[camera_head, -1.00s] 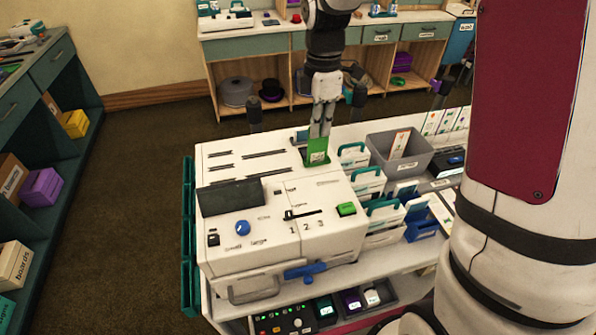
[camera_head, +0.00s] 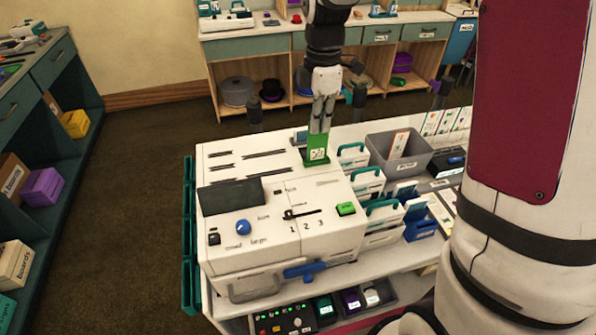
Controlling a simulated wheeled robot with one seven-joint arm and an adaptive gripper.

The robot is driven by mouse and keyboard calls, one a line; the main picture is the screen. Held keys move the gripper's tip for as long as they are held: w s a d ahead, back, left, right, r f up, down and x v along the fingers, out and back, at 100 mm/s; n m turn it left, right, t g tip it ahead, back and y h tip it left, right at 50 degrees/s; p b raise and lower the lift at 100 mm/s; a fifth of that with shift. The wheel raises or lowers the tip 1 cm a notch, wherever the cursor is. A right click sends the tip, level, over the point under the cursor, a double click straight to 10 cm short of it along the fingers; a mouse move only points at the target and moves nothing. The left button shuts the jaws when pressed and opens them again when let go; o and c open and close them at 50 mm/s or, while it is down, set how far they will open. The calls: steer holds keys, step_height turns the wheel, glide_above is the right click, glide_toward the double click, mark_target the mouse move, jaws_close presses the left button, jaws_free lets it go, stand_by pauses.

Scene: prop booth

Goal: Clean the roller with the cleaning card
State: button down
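A white machine (camera_head: 280,210) stands on the cart, with dark slots, a dark display, a blue knob, a green button and the numbers 1, 2, 3 on top. My gripper (camera_head: 318,134) points down over the machine's back right part. It is shut on a green card (camera_head: 317,154) with a white printed patch, which I take for the cleaning card. The card stands upright at the machine's top, near its right edge. Whether its lower edge is in a slot I cannot tell. The roller is not visible.
A grey bin (camera_head: 401,150) with a card in it stands right of the machine. White cartridges with teal handles (camera_head: 368,182) line the machine's right side. A blue lever (camera_head: 305,271) sticks out at the front. Small coloured boxes (camera_head: 350,300) stand on the lower shelf.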

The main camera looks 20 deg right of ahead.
steer(key=shift+r+p, duration=0.5)
steer(key=shift+r, duration=1.2)
